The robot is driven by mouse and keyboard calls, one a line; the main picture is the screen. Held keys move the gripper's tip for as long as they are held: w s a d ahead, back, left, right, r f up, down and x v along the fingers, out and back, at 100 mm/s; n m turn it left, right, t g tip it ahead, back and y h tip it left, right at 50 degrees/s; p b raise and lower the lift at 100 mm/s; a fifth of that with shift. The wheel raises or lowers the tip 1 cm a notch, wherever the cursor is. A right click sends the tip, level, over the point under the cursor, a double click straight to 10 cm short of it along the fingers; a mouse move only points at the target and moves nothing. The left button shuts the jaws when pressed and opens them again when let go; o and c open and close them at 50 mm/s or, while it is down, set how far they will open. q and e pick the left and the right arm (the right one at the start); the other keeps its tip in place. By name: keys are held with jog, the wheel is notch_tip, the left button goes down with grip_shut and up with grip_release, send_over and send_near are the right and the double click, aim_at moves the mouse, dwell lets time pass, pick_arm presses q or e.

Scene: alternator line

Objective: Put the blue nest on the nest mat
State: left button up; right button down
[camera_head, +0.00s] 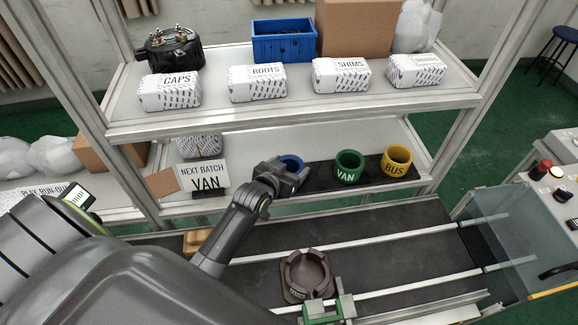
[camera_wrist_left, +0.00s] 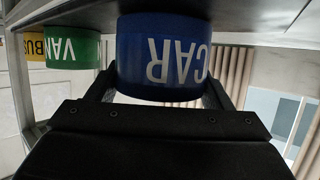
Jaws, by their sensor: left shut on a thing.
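The blue nest (camera_head: 291,162) is at the left end of the black nest mat (camera_head: 320,177) on the lower shelf. In the left wrist view the blue nest (camera_wrist_left: 165,55) fills the space between the fingers, its CAR lettering upside down. My left gripper (camera_head: 283,175) is shut on it and hides much of it in the head view. I cannot tell whether the nest touches the mat. The green VAN nest (camera_head: 349,166) and yellow BUS nest (camera_head: 396,161) stand on the mat to the right. My right gripper is not in view.
A NEXT BATCH VAN sign (camera_head: 204,178) stands just left of the mat. The upper shelf (camera_head: 300,113) overhangs behind, with labelled packs and a blue bin (camera_head: 284,42). A brown round fixture (camera_head: 306,274) sits on the dark conveyor (camera_head: 385,255) in front.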

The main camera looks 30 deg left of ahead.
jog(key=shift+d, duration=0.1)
pick_arm(q)
jog(key=shift+f, duration=0.15)
jog(key=o, duration=1.2)
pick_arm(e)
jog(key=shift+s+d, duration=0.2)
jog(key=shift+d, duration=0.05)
pick_arm(q)
jog(key=shift+s+r, duration=0.1)
jog(key=shift+r, duration=0.1)
jog(key=b+v, duration=0.1)
jog(key=v, duration=1)
jog(key=shift+s+r+b, duration=0.2)
jog(key=shift+s+b, duration=0.1)
jog(key=shift+s, duration=0.05)
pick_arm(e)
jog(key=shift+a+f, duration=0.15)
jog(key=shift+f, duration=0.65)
